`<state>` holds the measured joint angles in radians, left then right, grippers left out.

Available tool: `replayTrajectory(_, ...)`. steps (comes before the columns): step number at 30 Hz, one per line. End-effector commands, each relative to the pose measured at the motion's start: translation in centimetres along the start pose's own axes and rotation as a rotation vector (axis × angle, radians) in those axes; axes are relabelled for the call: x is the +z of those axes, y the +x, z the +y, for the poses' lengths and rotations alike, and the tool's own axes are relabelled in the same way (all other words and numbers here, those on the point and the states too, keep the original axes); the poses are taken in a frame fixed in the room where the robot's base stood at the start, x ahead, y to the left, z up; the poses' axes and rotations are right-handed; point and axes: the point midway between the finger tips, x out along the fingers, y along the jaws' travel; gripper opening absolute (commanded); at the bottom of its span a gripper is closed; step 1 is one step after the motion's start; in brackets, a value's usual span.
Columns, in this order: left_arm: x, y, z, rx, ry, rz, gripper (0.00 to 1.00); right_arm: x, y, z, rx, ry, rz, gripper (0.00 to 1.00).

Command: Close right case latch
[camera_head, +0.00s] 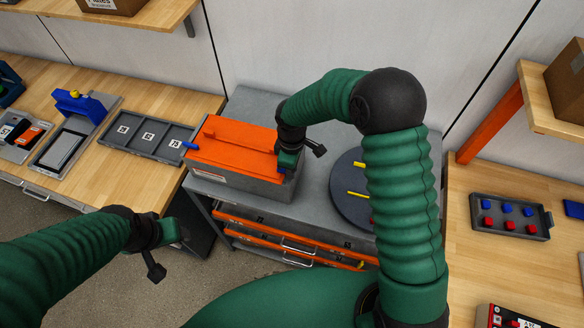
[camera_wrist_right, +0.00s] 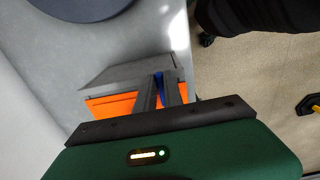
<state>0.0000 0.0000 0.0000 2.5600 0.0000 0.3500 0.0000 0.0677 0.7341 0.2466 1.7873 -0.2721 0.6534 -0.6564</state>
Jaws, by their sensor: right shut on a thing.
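The case (camera_head: 230,150) has an orange lid and a grey body and stands on the grey cabinet top. A blue latch (camera_head: 190,145) shows on its left side. My right gripper (camera_head: 286,168) is at the right side of the case. In the right wrist view the right gripper (camera_wrist_right: 165,80) has its two fingers on the blue right latch (camera_wrist_right: 159,77), shut on it, beside the orange lid. The fingers hide most of this latch, so its angle is hard to tell. My left gripper (camera_head: 180,232) hangs low in front of the left bench, away from the case; its fingers are unclear.
A dark round turntable (camera_head: 350,190) with yellow pieces stands right of the case, partly behind my right arm. A grey tray with labelled slots (camera_head: 150,133) lies on the left bench. A tray of red and blue pieces (camera_head: 508,228) lies on the right bench.

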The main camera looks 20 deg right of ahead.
Motion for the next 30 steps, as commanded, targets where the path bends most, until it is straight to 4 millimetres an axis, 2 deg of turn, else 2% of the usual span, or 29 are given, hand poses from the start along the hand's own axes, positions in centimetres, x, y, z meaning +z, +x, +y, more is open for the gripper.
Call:
replayTrajectory(5,0.0,0.0,0.0,0.0,0.0,0.0,0.58,-0.2,-0.1,0.1,0.005,-0.003,0.006,0.0)
replayTrajectory(6,0.0,0.0,0.0,0.0,0.0,0.0,0.58,-0.2,-0.1,0.1,0.005,-0.003,0.006,0.17)
replayTrajectory(10,0.0,0.0,0.0,0.0,0.0,0.0,0.58,-0.1,0.0,0.1,0.003,-0.002,0.004,0.34)
replayTrajectory(20,0.0,0.1,0.0,0.0,0.0,0.0,0.58,0.0,-0.3,-0.1,0.003,0.0,0.002,0.34)
replayTrajectory(23,0.1,0.5,0.0,0.0,0.0,0.0,0.58,-0.1,-1.4,0.1,0.005,0.0,0.003,0.34)
replayTrajectory(25,0.2,0.9,0.0,0.0,0.0,0.0,0.58,-0.1,-2.8,0.1,0.007,-0.001,0.004,0.34)
replayTrajectory(30,0.5,2.0,0.0,0.0,0.0,0.0,0.58,-0.2,-7.8,0.2,0.008,0.0,0.005,0.34)
